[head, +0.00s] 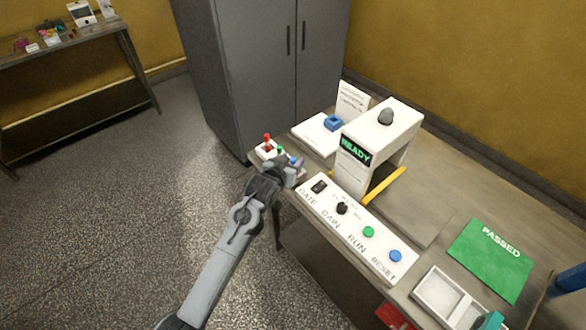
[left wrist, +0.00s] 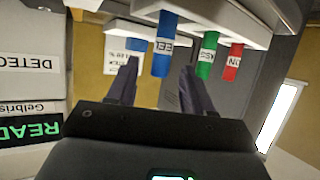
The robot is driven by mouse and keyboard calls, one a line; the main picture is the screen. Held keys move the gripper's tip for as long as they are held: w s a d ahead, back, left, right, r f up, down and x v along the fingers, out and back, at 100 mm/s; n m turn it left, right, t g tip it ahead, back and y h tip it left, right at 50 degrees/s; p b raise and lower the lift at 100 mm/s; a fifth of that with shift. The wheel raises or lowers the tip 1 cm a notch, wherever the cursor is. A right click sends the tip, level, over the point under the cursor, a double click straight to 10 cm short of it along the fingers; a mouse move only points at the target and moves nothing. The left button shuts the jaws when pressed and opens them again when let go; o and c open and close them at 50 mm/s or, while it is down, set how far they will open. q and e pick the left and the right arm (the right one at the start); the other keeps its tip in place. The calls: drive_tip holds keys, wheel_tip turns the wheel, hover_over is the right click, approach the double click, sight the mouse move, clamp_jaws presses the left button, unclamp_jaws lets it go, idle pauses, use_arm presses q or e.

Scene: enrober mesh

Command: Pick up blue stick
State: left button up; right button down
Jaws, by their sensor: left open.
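The blue stick (left wrist: 165,45) has a white label and hangs from a white holder in the left wrist view, which looks upside down. In the head view the blue stick (head: 293,160) is small and partly covered by my gripper. A green stick (left wrist: 206,55) and a red stick (left wrist: 233,62) stand beside it in the same holder (head: 264,152). My left gripper (left wrist: 158,72) is open, with its two dark fingers on either side of the blue stick. I cannot tell whether they touch it.
A white detector (head: 385,125) reading "READY" stands on the table, with a button panel (head: 350,225) in front. A blue block (head: 333,122) sits on a white plate. A green "PASSED" mat (head: 492,258) and a divided tray (head: 445,297) lie at right. A grey cabinet (head: 262,70) stands behind.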

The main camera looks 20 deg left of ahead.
use_arm(q)
drive_tip(key=shift+b+x, duration=0.3)
drive_tip(key=shift+x, duration=1.55)
clamp_jaws()
